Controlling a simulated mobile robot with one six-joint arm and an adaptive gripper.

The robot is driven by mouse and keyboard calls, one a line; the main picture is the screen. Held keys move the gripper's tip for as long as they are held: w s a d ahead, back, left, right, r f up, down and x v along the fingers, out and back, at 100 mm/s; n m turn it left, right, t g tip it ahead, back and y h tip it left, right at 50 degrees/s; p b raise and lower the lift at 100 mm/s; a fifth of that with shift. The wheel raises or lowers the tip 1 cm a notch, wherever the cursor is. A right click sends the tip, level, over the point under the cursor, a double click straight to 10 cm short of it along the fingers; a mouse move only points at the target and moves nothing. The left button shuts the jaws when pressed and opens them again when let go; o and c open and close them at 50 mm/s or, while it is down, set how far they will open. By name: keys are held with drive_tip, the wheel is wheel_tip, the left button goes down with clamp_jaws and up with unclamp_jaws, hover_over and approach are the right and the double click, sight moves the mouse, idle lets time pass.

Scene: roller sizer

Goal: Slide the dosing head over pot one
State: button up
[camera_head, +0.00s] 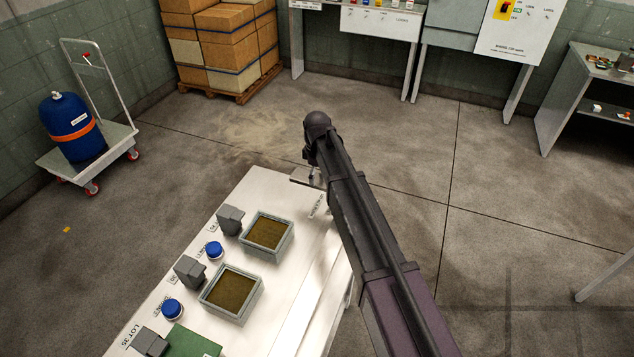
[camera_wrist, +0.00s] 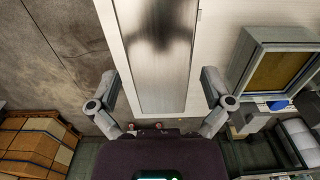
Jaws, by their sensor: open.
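My gripper (camera_head: 312,168) is over the far end of the white bench, largely hidden by my dark arm in the head view. In the wrist view my gripper (camera_wrist: 160,78) is open, its two grey fingers wide apart with nothing between them. Beneath it runs a long brushed-metal strip (camera_wrist: 155,50) on the white surface. Two blue-topped round containers, a farther one (camera_head: 214,250) and a nearer one (camera_head: 172,308), stand on the bench. I cannot tell which thing is the dosing head or pot one.
The white bench (camera_head: 190,265) holds two square grey-rimmed trays of brown material, a farther one (camera_head: 289,242) and a nearer one (camera_head: 257,298), several grey blocks and a green item (camera_head: 192,342). A trolley (camera_head: 125,133) carries a blue drum (camera_head: 75,130). Boxes (camera_head: 225,45) stand behind. Floor between is open.

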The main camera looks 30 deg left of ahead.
drive_tip(key=shift+f+b, duration=0.4)
drive_tip(key=shift+f, duration=0.3)
drive_tip(key=shift+c, duration=0.2)
drive_tip(key=shift+s, duration=0.1)
drive_tip(key=c, duration=1)
